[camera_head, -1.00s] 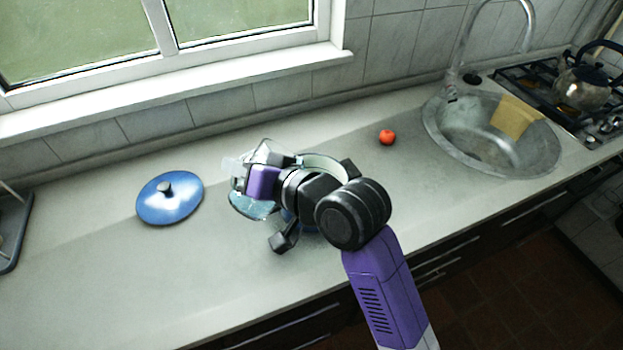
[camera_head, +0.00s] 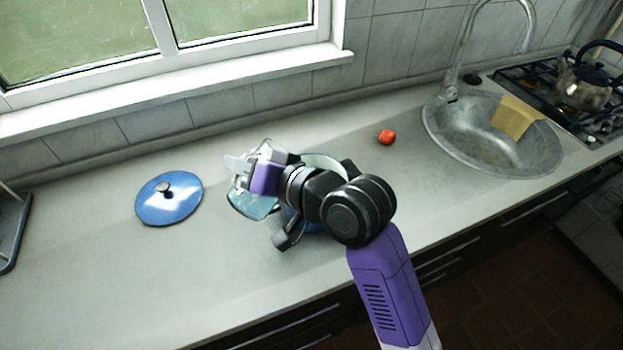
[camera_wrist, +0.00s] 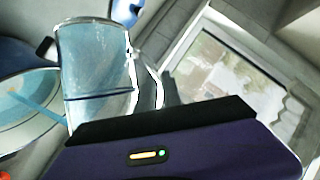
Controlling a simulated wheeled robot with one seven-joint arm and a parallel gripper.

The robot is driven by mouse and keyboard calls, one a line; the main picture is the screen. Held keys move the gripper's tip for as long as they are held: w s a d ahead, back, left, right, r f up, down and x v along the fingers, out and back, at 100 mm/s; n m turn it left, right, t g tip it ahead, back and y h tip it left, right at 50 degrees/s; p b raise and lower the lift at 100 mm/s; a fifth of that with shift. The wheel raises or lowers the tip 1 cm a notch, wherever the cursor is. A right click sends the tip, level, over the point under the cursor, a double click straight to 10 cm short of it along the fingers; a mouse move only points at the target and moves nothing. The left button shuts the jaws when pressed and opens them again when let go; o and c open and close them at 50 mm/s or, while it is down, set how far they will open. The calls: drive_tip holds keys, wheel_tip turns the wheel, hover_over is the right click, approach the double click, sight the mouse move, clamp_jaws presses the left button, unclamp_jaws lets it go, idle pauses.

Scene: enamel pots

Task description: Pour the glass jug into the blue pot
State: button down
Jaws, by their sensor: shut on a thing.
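The clear glass jug (camera_head: 254,206) is tilted beside the pot, with its handle toward my gripper (camera_head: 243,172). In the wrist view the jug (camera_wrist: 92,65) holds pale blue liquid, and a thin blue streak runs from its mouth into the pot. My gripper is shut on the jug; the fingertips on the handle are hard to make out. The blue pot (camera_head: 297,219) is mostly hidden behind my arm in the head view, with its pale rim showing above. In the wrist view the pot (camera_wrist: 18,52) shows at the left edge with its pale inside.
A blue lid (camera_head: 169,199) lies on the counter (camera_head: 90,275) to the left. A red tomato-like thing (camera_head: 387,137) lies behind and right of the pot. A sink (camera_head: 470,150) with a yellow cloth (camera_head: 514,118) and a kettle (camera_head: 583,82) on a hob are farther right. The counter's front left is clear.

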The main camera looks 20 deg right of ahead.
drive_tip(key=shift+w+d+r+m+y+b, duration=0.1)
drive_tip(key=shift+d+r+m+y+b, duration=0.2)
drive_tip(key=shift+y+b, duration=0.1)
idle(1.2)
drive_tip(key=shift+w+d+f+m+y+b, duration=0.25)
drive_tip(key=shift+d+f+m+b, duration=0.45)
drive_tip(key=shift+b, duration=0.65)
idle(1.7)
drive_tip(key=shift+d, duration=0.2)
idle(0.7)
